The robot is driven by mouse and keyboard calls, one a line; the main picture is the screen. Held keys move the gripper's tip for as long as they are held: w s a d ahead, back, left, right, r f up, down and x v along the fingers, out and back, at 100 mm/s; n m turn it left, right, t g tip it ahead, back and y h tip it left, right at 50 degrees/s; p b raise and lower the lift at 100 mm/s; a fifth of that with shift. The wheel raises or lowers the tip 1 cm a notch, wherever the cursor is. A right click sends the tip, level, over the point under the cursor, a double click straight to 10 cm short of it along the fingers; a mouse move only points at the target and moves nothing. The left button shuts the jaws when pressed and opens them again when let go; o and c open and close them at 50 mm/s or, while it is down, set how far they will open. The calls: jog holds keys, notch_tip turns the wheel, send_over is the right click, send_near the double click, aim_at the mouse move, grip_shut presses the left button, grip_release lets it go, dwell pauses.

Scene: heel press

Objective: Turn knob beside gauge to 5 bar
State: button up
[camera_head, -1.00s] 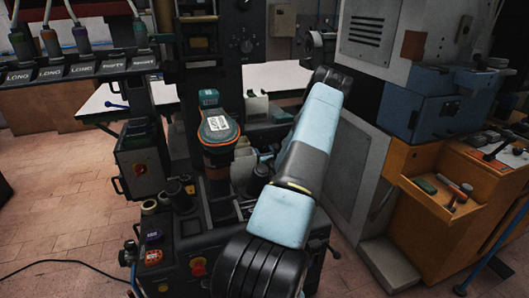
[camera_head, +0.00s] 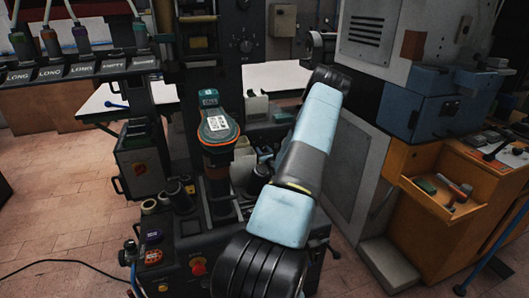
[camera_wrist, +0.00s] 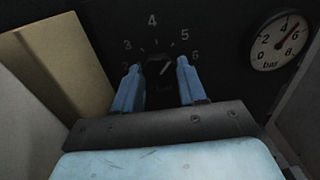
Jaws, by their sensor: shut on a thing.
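In the wrist view, a dark knob (camera_wrist: 158,69) sits on a black panel inside a printed scale that shows 3, 4, 5 and 6. A light mark on the knob slants up and right, roughly towards the 5. My gripper (camera_wrist: 158,80) is shut on the knob, with one blue finger on each side. The round white gauge (camera_wrist: 279,41), marked in bar, is to the right of the scale. Its red needle points to the upper right, between 4 and 6. In the head view, my arm hides the gripper, and I cannot make out the gauge.
In the wrist view, a tan block (camera_wrist: 57,65) stands close on the left. In the head view, a teal and orange piece with a white label (camera_head: 217,124) stands left of my arm. An orange workbench (camera_head: 430,210) with tools is at the right. Open tiled floor lies at the left.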

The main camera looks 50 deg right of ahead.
dwell(0.3)
jog(key=o, duration=1)
jog(key=shift+o, duration=0.2)
jog(key=v, duration=1.3)
jog(key=shift+s+a, duration=0.15)
jog(key=shift+s, duration=0.2)
